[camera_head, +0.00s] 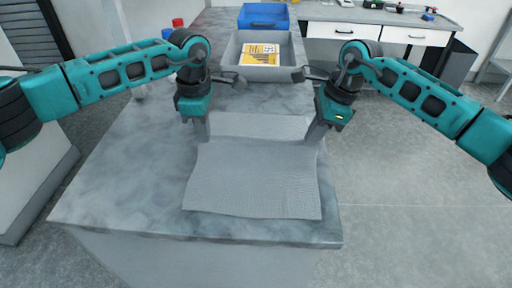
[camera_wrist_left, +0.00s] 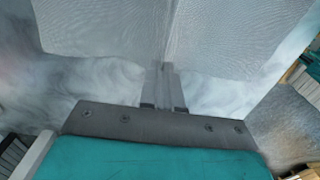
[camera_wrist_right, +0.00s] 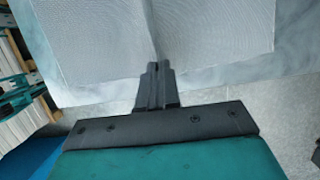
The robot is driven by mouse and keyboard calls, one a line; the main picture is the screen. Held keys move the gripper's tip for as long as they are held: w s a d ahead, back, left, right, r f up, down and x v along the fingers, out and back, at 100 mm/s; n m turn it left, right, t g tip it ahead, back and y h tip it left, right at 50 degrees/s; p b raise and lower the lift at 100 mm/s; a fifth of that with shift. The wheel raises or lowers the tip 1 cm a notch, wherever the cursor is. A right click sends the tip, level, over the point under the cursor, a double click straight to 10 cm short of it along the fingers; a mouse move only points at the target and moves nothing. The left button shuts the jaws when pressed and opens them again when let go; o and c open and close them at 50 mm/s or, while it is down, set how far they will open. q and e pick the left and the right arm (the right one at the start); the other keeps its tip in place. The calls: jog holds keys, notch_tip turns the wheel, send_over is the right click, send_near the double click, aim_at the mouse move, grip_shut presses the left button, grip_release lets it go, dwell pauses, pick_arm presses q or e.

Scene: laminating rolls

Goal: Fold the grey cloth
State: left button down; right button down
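The grey cloth (camera_head: 255,180) lies on the marbled table, with a crease running across it between my two grippers. The nearer part reaches towards the table's front edge; a strip of cloth shows beyond the crease. My left gripper (camera_head: 203,137) is at the cloth's left side, its fingers together on the cloth. In the left wrist view a ridge of cloth (camera_wrist_left: 215,35) rises from the fingertips. My right gripper (camera_head: 316,137) is at the right side, also closed on the cloth; a pinched fold of cloth (camera_wrist_right: 105,40) shows at its fingertips in the right wrist view.
A grey bin (camera_head: 290,72) with a yellow-and-white item (camera_head: 260,54) stands beyond the cloth, with a blue bin (camera_head: 263,15) behind it. Red and blue small items (camera_head: 178,23) stand at the back left. The marbled table (camera_head: 125,190) is bare left of the cloth.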

pick_arm(q)
jog(key=shift+r, duration=0.2)
pick_arm(e)
jog(key=shift+r, duration=0.2)
